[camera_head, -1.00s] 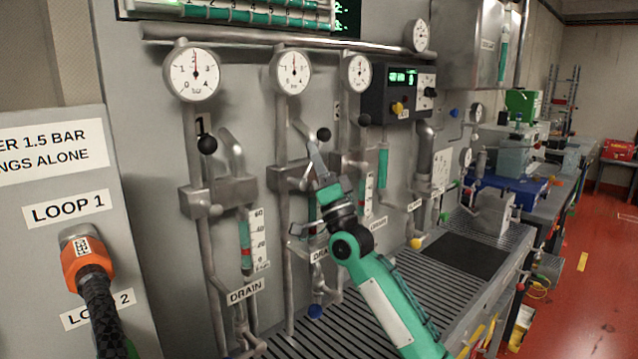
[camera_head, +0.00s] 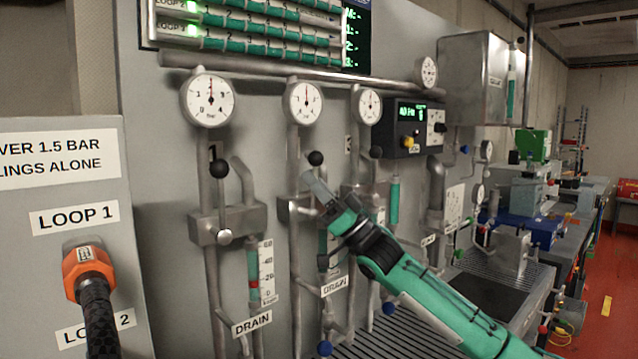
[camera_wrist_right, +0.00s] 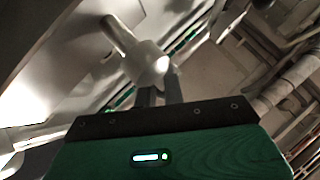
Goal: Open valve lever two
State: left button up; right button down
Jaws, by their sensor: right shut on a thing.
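Valve lever two, with a black ball knob (camera_head: 316,158), stands on the second pipe under the middle-left gauge (camera_head: 304,103). My right gripper (camera_head: 316,187) reaches in from the lower right, its grey fingers just below that knob, and is shut on the lever. The fingers and the green arm hide most of the lever's stem and its valve block. In the right wrist view, the dark fingers (camera_wrist_right: 160,93) meet the thick end of a pale rod (camera_wrist_right: 143,52). My left gripper is not in view.
Lever one (camera_head: 219,168) stands upright to the left, and another black-knobbed lever (camera_head: 376,152) is close on the right. Gauges, pipes and a display box (camera_head: 415,128) crowd the panel. An orange coupling (camera_head: 88,272) is on the Loop 1 panel at left.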

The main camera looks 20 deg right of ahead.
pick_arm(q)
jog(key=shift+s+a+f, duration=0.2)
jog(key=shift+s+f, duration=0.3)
pick_arm(e)
jog(key=shift+a+n+g+y, duration=0.2)
jog(key=shift+n+g+y, duration=0.1)
jog(key=shift+n+g, duration=0.6)
jog(key=c, duration=1.5)
grip_release()
jog(key=shift+a, duration=0.1)
